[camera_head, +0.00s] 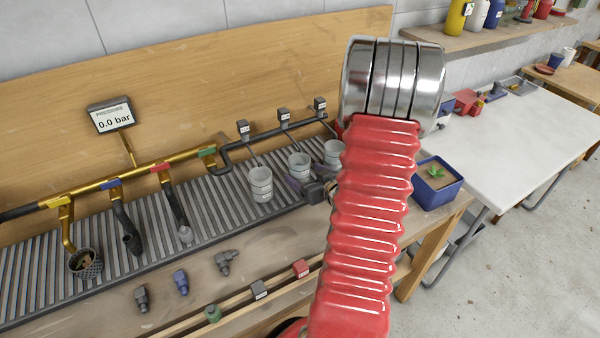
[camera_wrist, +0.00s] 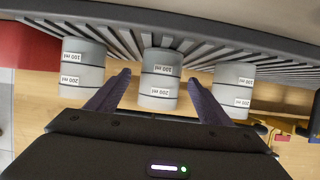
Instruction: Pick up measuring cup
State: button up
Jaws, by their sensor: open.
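Three grey measuring cups marked 200 ml stand in a row on the ribbed rack. In the head view they are the left cup (camera_head: 260,185), the middle cup (camera_head: 299,163) and the right cup (camera_head: 332,153), which my arm partly hides. My gripper (camera_head: 303,186) is low in front of the middle cup, mostly hidden by my arm. In the wrist view my gripper (camera_wrist: 157,80) is open, and the middle cup (camera_wrist: 158,92) appears between its two dark fingers. The other cups (camera_wrist: 83,68) and (camera_wrist: 233,90) lie outside the fingers. I cannot tell whether the fingers touch a cup.
The ribbed drain rack (camera_head: 215,215) runs along the wooden bench, below pipes with a pressure display (camera_head: 111,118). Loose fittings, including a blue one (camera_head: 181,282), lie in front. A blue planter (camera_head: 438,190) stands right of my arm. A white table (camera_head: 525,130) is farther right.

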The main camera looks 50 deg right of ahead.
jog(key=x, duration=0.4)
dwell(0.5)
jog(key=c, duration=1.2)
jog(key=shift+r, duration=0.25)
